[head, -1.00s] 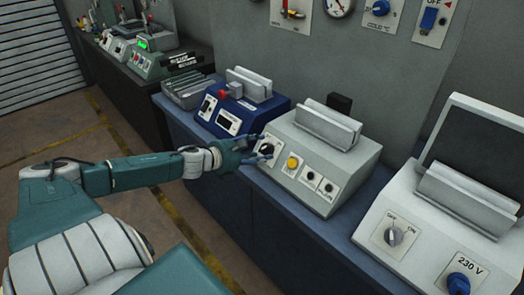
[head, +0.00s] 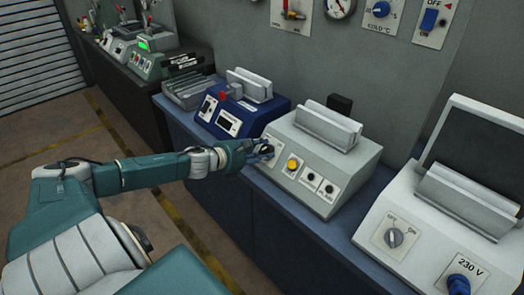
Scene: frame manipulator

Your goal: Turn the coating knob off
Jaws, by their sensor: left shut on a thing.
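A white machine (head: 335,150) stands on the bench in the middle, with a sloped front panel. At the left end of that panel is a small label plate with a dark knob, mostly hidden now behind my left gripper. My left gripper (head: 264,152) is at this plate, its fingers closed around the knob. I cannot read the plate's label or tell which way the knob points. My right gripper is not in view.
A yellow button (head: 293,164) and small black knobs (head: 329,188) sit to the right on the same panel. A blue machine (head: 238,112) stands close on the left. Another white machine (head: 430,228) with a grey knob (head: 394,237) stands at right.

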